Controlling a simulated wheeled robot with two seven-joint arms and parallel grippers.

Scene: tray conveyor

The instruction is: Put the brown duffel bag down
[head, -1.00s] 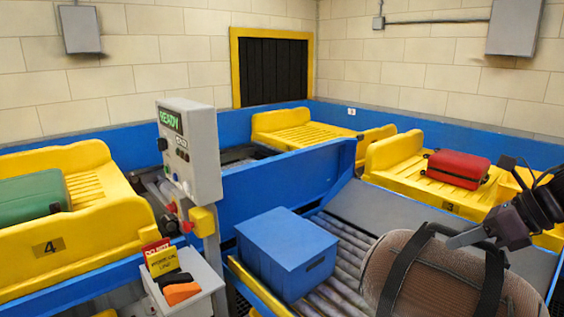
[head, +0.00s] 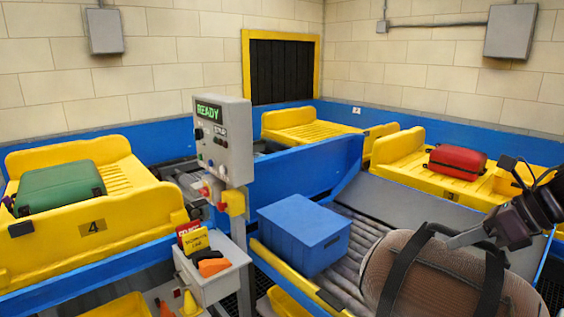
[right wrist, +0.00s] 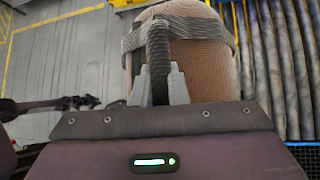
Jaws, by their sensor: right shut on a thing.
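The brown duffel bag (head: 430,275) with black straps hangs at the lower right of the head view, in front of the roller conveyor. My right gripper (head: 462,240) is shut on its dark handle strap. The right wrist view shows the bag (right wrist: 205,70) beyond the two grey fingers of my gripper (right wrist: 160,85), with the strap between them. The bag's lower part is cut off in the head view. Whether it touches anything below cannot be told. My left gripper is not in view.
A blue box (head: 305,235) stands on the rollers (head: 365,225). Yellow trays carry a green suitcase (head: 60,188) and a red suitcase (head: 457,161). A control post (head: 222,145) reading READY stands left of the box. The tray at the back (head: 310,127) looks empty.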

